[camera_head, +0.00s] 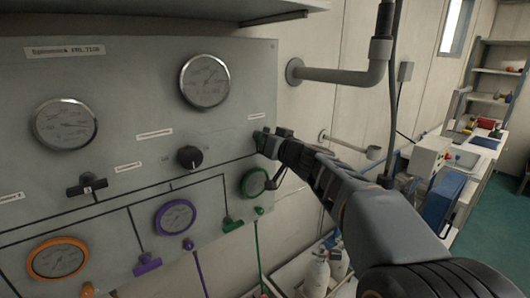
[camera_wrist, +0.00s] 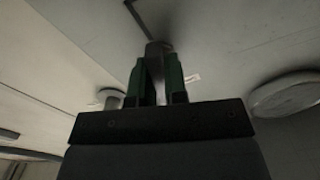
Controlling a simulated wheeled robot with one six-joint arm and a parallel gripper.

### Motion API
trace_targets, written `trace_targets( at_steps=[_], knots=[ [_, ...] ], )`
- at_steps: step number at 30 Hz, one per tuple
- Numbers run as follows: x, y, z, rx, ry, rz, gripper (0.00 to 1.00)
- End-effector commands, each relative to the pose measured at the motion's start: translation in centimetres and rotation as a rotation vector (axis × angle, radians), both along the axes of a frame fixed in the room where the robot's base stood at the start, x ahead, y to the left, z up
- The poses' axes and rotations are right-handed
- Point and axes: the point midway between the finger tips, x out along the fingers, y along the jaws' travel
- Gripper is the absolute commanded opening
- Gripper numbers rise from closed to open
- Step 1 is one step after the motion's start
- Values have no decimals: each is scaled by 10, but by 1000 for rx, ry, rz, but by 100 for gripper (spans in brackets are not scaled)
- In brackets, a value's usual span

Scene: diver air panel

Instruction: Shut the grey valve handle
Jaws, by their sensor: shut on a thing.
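The grey valve handle (camera_wrist: 157,47) shows in the wrist view between the two fingertips of my gripper (camera_wrist: 157,75), close to the panel face. My gripper (camera_head: 267,143) is shut on it at the right side of the grey panel (camera_head: 120,110) in the head view. There the jaws and wrist hide most of the handle, so its exact angle is hard to tell. A dark line on the panel leads to the spot where the gripper is.
A black T-handle (camera_head: 92,187), a black knob (camera_head: 188,157), a purple handle (camera_head: 147,265) and a green handle (camera_head: 232,225) sit on the panel. A green-rimmed gauge (camera_head: 254,182) is just below my gripper. A grey pipe (camera_head: 340,76) juts out at upper right.

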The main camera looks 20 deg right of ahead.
Motion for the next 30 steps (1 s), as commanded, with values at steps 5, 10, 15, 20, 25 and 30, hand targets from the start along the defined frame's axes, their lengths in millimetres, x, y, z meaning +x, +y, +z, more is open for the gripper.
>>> trace_targets(
  at_steps=[5,10,15,20,25,30],
  knots=[
    [0,0,-6,152,59,0,0],
    [0,0,-4,301,123,0,0],
    [0,0,-3,452,186,1,0],
    [0,0,-2,593,244,1,0],
    [0,1,-1,742,306,1,0],
    [0,1,-1,879,364,2,0]
  ],
)
